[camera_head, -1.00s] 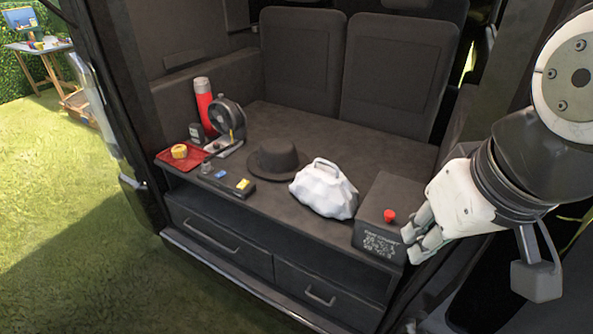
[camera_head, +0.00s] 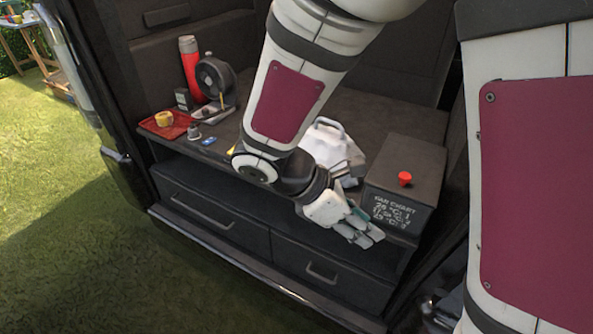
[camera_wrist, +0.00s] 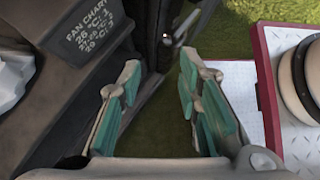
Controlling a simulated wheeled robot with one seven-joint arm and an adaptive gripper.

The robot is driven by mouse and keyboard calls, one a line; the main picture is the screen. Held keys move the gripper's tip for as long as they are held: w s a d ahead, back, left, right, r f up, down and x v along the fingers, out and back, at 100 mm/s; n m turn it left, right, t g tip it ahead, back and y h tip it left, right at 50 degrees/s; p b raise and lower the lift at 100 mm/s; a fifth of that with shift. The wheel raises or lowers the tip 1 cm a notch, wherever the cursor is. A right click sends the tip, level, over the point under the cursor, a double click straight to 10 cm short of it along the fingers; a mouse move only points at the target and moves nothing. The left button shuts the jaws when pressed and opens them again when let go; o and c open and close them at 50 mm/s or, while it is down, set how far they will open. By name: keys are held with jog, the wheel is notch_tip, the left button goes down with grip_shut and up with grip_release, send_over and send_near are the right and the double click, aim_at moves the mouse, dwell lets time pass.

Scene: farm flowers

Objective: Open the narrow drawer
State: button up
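The narrow drawer (camera_head: 345,288) is the right-hand one of two dark drawers in the lower front of the vehicle's cargo unit. It looks closed, its front flush, with a bar handle (camera_head: 322,275) in the middle. My gripper (camera_head: 372,237) is above and to the right of that handle, in front of the open shelf gap, apart from the drawer. In the wrist view my gripper (camera_wrist: 160,95) is open, with teal pads spread wide and nothing between them. The narrow drawer cannot be made out in the wrist view.
The wider drawer (camera_head: 210,212) on the left is closed. A dark box (camera_head: 408,175) with a red button stands above my gripper; it also shows in the wrist view (camera_wrist: 85,30). A white case (camera_head: 330,145), red tray (camera_head: 166,126) and red bottle (camera_head: 191,72) stand on top. Grass (camera_head: 60,220) lies in front.

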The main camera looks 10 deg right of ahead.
jog(key=w+a+f+n+t+h+b, duration=0.1)
jog(key=w+a+f+n+t+b, duration=0.15)
jog(key=f+n, duration=0.6)
jog(key=w+a+f+n+t+h+b, duration=0.1)
jog(key=a+f+n+t+b, duration=0.3)
jog(key=f, duration=0.8)
jog(key=w+a+f+n+t+h+b, duration=0.2)
jog(key=f+n+t+b, duration=0.1)
jog(key=f+n, duration=0.65)
jog(key=n+t+y+b, duration=0.3)
jog(key=n+t+b, duration=0.1)
jog(key=n+b, duration=0.25)
send_near(320, 276)
jog(key=shift+g, duration=0.25)
jog(key=x, duration=1)
jog(key=shift+f, duration=0.2)
grip_shut()
